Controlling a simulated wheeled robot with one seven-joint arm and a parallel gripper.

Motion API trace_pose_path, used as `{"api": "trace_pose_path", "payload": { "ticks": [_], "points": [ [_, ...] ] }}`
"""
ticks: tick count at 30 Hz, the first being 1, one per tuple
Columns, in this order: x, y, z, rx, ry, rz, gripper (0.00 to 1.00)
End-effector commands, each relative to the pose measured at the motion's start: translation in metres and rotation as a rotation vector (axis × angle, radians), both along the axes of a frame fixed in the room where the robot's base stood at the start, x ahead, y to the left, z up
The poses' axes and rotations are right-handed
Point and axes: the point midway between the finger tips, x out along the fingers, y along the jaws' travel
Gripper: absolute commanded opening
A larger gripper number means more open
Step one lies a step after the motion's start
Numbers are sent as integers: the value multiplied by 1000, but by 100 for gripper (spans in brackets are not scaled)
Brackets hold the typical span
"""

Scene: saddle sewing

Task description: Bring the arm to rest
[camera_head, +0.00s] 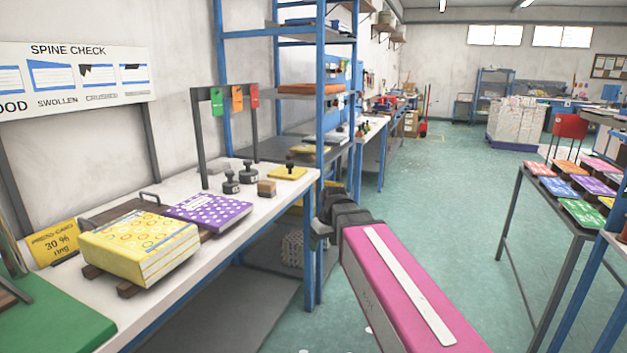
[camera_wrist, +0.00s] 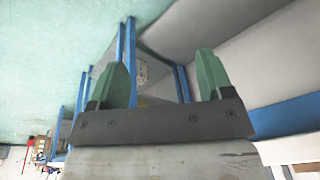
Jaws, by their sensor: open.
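My gripper (camera_wrist: 162,80) is open in the wrist view, with its two green fingers apart and nothing between them. In the head view my pink arm (camera_head: 395,290) reaches in from the lower right. Its dark wrist end is beside the right end of the white workbench (camera_head: 275,205), over the aisle. The fingers are hidden in the head view. The wrist view looks toward the blue posts (camera_wrist: 125,45) of the rack or bench and the green floor.
On the bench lie a yellow book block (camera_head: 140,245), a purple dotted one (camera_head: 207,208) and several stamps (camera_head: 248,172). A blue shelf rack (camera_head: 320,110) stands behind my wrist. A table with colored pads (camera_head: 580,190) is at right. The aisle floor (camera_head: 440,190) is clear.

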Motion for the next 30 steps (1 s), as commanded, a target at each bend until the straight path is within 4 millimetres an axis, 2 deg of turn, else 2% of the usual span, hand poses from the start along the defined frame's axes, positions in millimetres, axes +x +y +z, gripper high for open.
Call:
{"api": "trace_pose_path", "payload": {
  "ticks": [1,6,12,18,23,30],
  "points": [
    [-8,-15,-18,-10,15,-44,73],
    [-27,-57,-70,-41,57,-184,73],
    [-57,-103,-125,-77,102,-345,73],
    [-87,-139,-168,-107,138,-480,73],
    [-102,-153,-185,-121,152,-536,73],
    [-102,-153,-185,-121,152,-536,73]
  ]
}}
